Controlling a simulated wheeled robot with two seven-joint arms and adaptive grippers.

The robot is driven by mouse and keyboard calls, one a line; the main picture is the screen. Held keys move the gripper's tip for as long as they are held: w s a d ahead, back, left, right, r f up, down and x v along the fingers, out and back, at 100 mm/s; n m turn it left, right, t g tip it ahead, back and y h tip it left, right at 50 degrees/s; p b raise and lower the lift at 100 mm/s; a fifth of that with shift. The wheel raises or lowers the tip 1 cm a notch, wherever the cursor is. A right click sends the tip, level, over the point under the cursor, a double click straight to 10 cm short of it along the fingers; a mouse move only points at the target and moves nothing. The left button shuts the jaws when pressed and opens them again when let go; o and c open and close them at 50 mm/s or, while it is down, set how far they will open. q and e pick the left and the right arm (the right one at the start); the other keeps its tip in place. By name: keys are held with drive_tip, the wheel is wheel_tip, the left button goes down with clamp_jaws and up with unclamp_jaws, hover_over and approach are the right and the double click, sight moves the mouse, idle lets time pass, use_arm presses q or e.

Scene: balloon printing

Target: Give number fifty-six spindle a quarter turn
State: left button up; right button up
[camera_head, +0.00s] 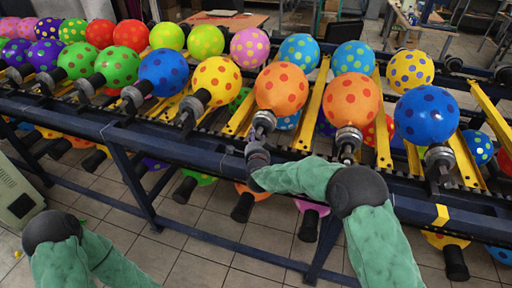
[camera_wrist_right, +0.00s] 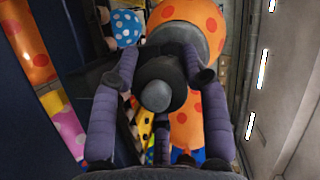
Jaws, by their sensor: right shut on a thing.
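My right gripper (camera_head: 257,156) is at the near end of the spindle (camera_head: 263,122) that carries an orange balloon with red dots (camera_head: 281,88). In the right wrist view, the purple-grey fingers of my right gripper (camera_wrist_right: 162,82) close around the dark spindle end with its grey round tip (camera_wrist_right: 163,96). The orange balloon (camera_wrist_right: 190,18) shows behind it. No number can be read on any spindle, so I cannot tell which is fifty-six. My left arm shows at the lower left of the head view, but its gripper is not seen.
A dark blue rack rail (camera_head: 180,146) runs across the front. Other spindles with dotted balloons stand close on both sides, including a second orange balloon (camera_head: 352,100) and a blue one (camera_head: 426,115). More balloons hang below. A grey-green cabinet (camera_head: 18,196) stands at the left.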

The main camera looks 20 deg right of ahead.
drive_tip(key=shift+w+d+r+m+t+b, duration=0.1)
drive_tip(key=shift+r+m+t+b, duration=0.45)
drive_tip(key=shift+m, duration=0.35)
drive_tip(key=o, duration=1.1)
drive_tip(key=shift+f, duration=0.1)
drive_tip(key=shift+f, duration=0.15)
drive_tip(key=shift+s, duration=0.25)
drive_tip(key=v, duration=1)
drive_tip(key=shift+s, duration=0.35)
drive_tip(key=shift+s+a, duration=0.2)
drive_tip(key=shift+s, duration=0.2)
